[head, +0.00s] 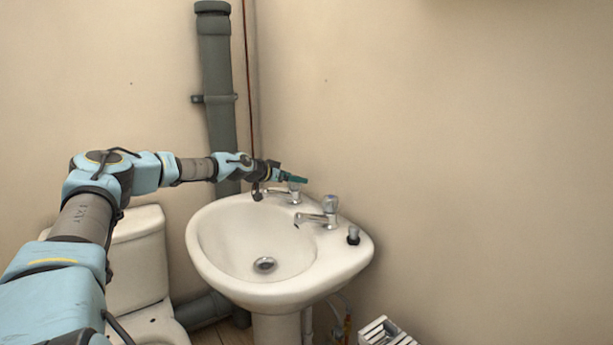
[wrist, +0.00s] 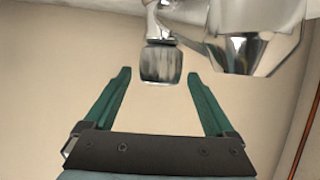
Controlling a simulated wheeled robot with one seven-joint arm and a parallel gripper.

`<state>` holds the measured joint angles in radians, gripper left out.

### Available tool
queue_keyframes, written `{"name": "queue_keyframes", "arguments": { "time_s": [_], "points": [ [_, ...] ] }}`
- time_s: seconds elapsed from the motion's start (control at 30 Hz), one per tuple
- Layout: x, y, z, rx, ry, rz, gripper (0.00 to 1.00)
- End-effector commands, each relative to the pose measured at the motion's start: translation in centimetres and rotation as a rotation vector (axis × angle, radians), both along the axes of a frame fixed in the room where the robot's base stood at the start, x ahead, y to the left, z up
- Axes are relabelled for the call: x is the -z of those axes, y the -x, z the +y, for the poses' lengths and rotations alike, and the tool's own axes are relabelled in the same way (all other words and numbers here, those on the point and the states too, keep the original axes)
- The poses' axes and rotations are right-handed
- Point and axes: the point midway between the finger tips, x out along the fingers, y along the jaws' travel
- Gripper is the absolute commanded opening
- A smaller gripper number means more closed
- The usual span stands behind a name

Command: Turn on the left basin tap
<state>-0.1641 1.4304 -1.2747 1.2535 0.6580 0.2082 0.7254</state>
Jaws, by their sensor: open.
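The left basin tap (head: 282,197) is chrome and stands at the back left of the white basin (head: 345,258). My gripper (head: 293,179) is at the tap's head, which it partly hides in the head view. In the wrist view, the scene looks upside down. There the tap's handle (wrist: 160,62) hangs between the tips of my open green fingers (wrist: 157,78), with a gap on each side. The tap's chrome body and spout (wrist: 250,45) lie beyond the right finger.
The right basin tap (head: 322,216) and a small dark-based plug (head: 353,236) stand on the basin's right side. A grey pipe (head: 216,75) runs up the corner behind my arm. A toilet (head: 140,255) is at the left, and a white slatted box (head: 385,332) is below right.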

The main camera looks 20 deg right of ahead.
Motion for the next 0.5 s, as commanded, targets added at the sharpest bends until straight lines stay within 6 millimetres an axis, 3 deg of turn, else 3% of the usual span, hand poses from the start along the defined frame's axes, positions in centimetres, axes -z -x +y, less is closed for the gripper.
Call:
{"name": "queue_keyframes", "arguments": {
  "time_s": [0.4,0.5],
  "points": [
    [0.37,-0.22,0.35,-0.001,0.0,0.001,0.9],
    [0.36,-0.21,0.34,-0.001,-0.001,0.001,0.79]
  ]
}}
